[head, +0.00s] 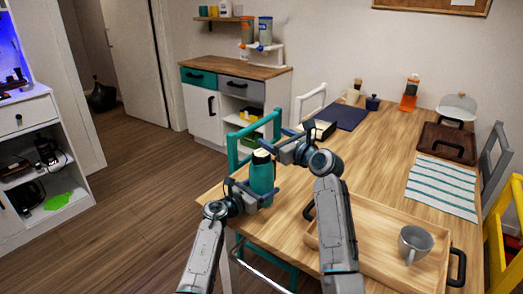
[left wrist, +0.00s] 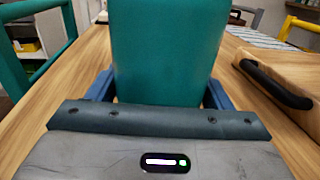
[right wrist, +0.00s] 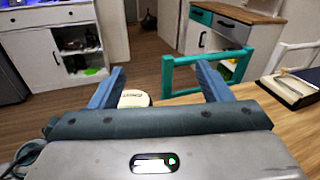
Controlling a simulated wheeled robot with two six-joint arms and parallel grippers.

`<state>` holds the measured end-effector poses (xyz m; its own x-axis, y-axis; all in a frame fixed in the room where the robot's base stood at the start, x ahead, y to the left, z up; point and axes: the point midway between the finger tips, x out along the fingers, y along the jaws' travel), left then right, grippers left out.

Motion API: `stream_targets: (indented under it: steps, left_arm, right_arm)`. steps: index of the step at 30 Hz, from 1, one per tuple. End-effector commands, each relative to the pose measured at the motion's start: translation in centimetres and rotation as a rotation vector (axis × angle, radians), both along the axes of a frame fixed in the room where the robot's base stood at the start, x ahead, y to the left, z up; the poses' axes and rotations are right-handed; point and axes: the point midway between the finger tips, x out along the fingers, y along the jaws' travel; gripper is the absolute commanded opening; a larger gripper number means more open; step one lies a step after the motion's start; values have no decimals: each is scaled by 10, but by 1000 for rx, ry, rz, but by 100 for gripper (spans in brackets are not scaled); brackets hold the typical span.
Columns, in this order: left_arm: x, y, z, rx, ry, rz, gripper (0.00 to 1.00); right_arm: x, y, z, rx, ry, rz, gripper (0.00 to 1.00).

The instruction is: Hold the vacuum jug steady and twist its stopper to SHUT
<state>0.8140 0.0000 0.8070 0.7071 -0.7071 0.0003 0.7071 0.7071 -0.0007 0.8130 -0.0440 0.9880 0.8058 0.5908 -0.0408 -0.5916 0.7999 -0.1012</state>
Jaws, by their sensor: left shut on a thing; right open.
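The teal vacuum jug (head: 262,180) stands upright at the table's near left edge. Its body fills the middle of the left wrist view (left wrist: 168,55). My left gripper (head: 257,193) is shut on the jug's body, one finger on each side. The pale stopper (head: 261,154) sits on top of the jug; it also shows in the right wrist view (right wrist: 134,99), with dark marking too small to read. My right gripper (head: 284,142) is open beside the jug's top, fingers toward it. In its wrist view the stopper appears low, nearer the left finger.
A teal chair (head: 238,150) stands behind the jug. A wooden tray (head: 375,248) holding a grey mug (head: 413,243) lies to the right of my right arm. A dark blue mat (head: 340,116) lies farther back. The middle of the table is clear.

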Motion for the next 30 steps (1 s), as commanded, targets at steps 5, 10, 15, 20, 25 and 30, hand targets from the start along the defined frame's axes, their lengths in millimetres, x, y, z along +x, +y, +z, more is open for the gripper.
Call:
stream_targets:
  steps: [5, 10, 15, 20, 25, 30]
  left_arm:
    - [0, 0, 0, -1, -1, 0, 27]
    - [0, 0, 0, 0, 0, 0, 27]
    - [0, 0, 0, 0, 0, 0, 27]
    - [0, 0, 0, 0, 0, 0, 27]
    - [0, 0, 0, 0, 0, 0, 27]
    - [0, 0, 0, 0, 0, 0, 27]
  right_arm:
    - [-11, -52, -32, -77, -39, 131, 71]
    - [-28, -66, -49, -32, -18, 302, 71]
    - [-44, -64, -56, 55, 34, 445, 71]
    - [-49, -61, -57, 93, 52, 501, 71]
    - [-42, -43, -56, 100, 53, 508, 71]
    - [-28, -12, -56, 100, 55, 509, 71]
